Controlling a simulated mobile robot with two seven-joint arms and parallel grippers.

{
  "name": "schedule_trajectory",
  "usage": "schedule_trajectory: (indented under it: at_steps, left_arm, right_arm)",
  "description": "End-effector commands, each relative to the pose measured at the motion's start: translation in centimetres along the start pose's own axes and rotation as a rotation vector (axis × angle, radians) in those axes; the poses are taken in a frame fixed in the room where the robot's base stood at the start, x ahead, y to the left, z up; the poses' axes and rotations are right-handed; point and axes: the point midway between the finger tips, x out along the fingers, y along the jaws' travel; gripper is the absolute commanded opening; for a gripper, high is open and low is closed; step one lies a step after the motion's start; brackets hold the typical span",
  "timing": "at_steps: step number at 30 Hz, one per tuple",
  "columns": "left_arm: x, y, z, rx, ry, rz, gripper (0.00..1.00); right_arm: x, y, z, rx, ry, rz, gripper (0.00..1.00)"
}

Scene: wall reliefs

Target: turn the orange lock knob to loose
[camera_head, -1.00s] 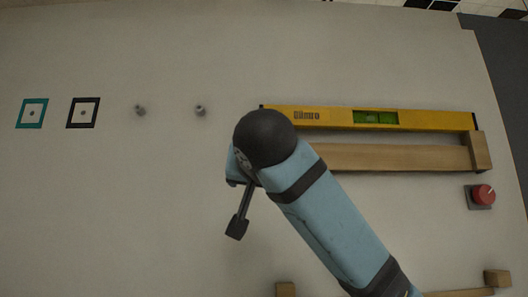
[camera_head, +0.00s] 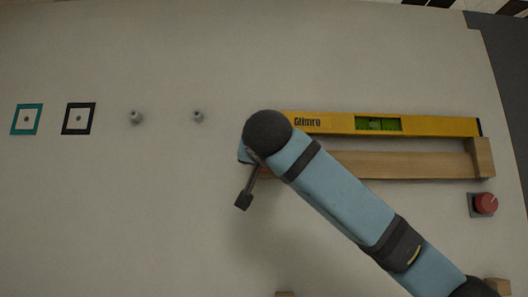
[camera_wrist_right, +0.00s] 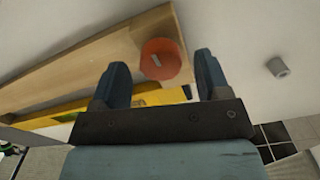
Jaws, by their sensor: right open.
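The orange knob (camera_wrist_right: 165,60) shows in the right wrist view against the wooden ledge, with a short pale mark on its face. My right gripper (camera_wrist_right: 160,60) is open, one finger on each side of the knob with a gap to each. I cannot tell whether the fingertips reach around it or stop short. In the head view I cannot see this knob, and my right arm covers the left end of the wooden ledge (camera_head: 400,165). The right gripper's fingers are hidden there too. My left gripper is not in view.
A yellow spirit level (camera_head: 440,125) lies along the ledge. A red knob on a grey plate (camera_head: 473,212) is at the far right. Two grey pegs (camera_head: 198,116) and two square markers (camera_head: 79,118) are on the left. The panel below them is clear.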

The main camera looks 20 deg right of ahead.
Motion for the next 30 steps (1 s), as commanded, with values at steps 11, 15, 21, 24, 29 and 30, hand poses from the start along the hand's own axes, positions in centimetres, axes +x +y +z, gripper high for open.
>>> schedule_trajectory:
  at_steps: [11,15,21,24,29,30]
  left_arm:
    - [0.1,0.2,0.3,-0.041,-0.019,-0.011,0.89]
    - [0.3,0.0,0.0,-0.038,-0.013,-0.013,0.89]
    - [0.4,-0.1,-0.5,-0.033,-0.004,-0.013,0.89]
    - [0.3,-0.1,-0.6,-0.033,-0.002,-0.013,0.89]
    - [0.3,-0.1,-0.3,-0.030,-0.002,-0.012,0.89]
    - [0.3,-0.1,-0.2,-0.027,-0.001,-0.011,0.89]
  right_arm:
    - [2.0,0.0,0.1,0.000,0.000,-0.001,0.69]
    - [2.0,0.0,0.1,0.000,0.000,-0.001,0.69]
    - [2.0,0.0,0.0,0.000,0.000,-0.001,0.23]
    - [2.0,0.0,0.0,0.000,0.000,-0.001,0.20]
    - [2.0,0.0,0.1,-0.011,0.000,-0.001,0.20]
    - [2.0,0.0,0.2,-0.020,0.000,-0.001,0.20]
